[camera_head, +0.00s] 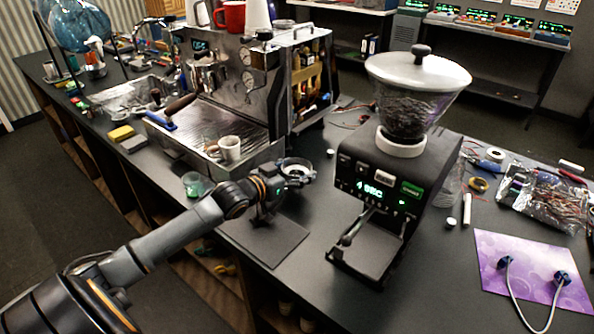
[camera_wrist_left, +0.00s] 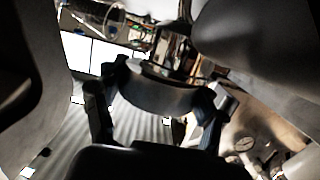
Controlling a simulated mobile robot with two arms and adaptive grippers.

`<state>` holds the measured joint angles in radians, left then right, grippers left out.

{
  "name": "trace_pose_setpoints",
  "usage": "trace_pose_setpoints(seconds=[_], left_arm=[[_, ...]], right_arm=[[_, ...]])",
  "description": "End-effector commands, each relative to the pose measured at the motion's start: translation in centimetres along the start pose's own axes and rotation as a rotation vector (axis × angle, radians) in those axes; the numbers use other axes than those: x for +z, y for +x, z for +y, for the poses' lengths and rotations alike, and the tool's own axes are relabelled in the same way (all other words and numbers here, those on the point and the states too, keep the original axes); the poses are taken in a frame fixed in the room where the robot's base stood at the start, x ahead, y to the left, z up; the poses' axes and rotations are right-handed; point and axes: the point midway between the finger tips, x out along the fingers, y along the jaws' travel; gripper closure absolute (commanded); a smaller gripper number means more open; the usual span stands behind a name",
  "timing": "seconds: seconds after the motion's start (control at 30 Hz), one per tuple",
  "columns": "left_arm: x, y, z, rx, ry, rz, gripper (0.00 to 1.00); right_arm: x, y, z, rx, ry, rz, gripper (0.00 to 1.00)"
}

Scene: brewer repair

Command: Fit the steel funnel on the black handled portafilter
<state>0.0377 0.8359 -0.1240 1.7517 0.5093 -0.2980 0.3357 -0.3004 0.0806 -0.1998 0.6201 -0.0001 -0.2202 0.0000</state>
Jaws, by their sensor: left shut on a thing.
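My left gripper (camera_head: 277,186) is shut on the steel funnel (camera_head: 295,166), a short round metal ring. It holds the funnel above the counter, between the espresso machine and the grinder. In the left wrist view the funnel (camera_wrist_left: 158,93) sits between the two fingers (camera_wrist_left: 160,104) of the gripper. A dark handle-like part (camera_head: 352,229) shows under the grinder's front; I cannot tell whether it is the black handled portafilter. The gripper hides part of the counter and mat behind it. My right gripper is not in view.
The espresso machine (camera_head: 292,92), with a white cup (camera_head: 230,148) on its tray, stands behind. The grinder (camera_head: 395,180) stands to the right. A black mat (camera_head: 275,243) lies below the gripper. A small green glass (camera_head: 194,184) stands left. A purple mat (camera_head: 520,262) lies far right.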

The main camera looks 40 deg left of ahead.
Motion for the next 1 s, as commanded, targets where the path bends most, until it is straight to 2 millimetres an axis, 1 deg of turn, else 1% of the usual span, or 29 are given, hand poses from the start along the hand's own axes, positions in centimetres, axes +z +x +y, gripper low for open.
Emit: trace_pose_setpoints(seconds=[0.03, 1.0], left_arm=[[0.5, 0.0, -0.3, -0.007, 0.008, -0.011, 0.61], [0.6, 0.1, -1.5, -0.007, 0.005, -0.012, 0.61]], right_arm=[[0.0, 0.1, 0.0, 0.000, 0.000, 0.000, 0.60], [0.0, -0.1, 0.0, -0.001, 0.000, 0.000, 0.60]])
